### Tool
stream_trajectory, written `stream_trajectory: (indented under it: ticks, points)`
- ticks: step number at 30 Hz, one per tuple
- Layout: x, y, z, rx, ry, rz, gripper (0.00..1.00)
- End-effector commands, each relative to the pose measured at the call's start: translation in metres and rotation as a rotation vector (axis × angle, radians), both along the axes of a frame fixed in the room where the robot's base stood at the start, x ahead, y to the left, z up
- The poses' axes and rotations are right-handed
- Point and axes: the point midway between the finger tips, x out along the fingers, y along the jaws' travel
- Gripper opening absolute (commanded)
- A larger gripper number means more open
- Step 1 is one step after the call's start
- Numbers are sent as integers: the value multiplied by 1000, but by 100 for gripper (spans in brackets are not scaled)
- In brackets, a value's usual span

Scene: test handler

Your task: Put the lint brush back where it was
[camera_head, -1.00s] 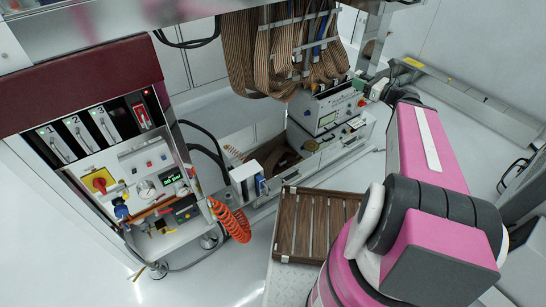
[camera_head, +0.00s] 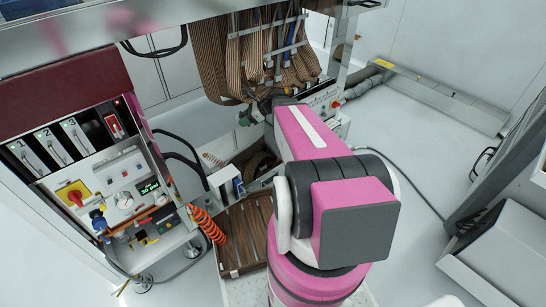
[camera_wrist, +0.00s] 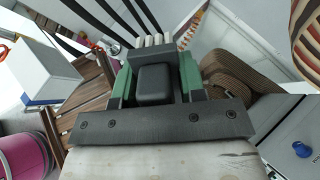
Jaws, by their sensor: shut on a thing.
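My gripper (camera_wrist: 154,48) shows in the wrist view with green fingers on either side of a dark grey block. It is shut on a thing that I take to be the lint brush. Only pale ridged ends show at the fingertips, and I cannot tell whether they are brush or finger pads. The held thing's shape is mostly hidden. In the head view my pink arm reaches toward the space below the hanging brown cables (camera_head: 225,75), and the gripper is largely hidden there. No other lint brush can be made out.
A wooden slatted platform (camera_head: 243,238) lies below left of my arm. A white box (camera_head: 222,189) and orange coiled hose (camera_head: 208,226) stand beside it. The control panel (camera_head: 120,180) is at left. An instrument unit (camera_head: 330,108) is behind my arm.

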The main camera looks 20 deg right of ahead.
Motion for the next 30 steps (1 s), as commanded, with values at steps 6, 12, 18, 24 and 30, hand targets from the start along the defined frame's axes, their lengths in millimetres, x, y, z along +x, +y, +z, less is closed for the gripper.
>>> stream_trajectory:
  ticks: [6,12,18,24,30]
  points:
    - [10,-7,-79,-344,76,202,12]
    - [12,-23,-145,-664,73,404,12]
    - [17,-43,-196,-895,10,570,12]
    - [23,-56,-218,-982,-33,640,12]
    - [40,-85,-239,-987,-36,641,12]
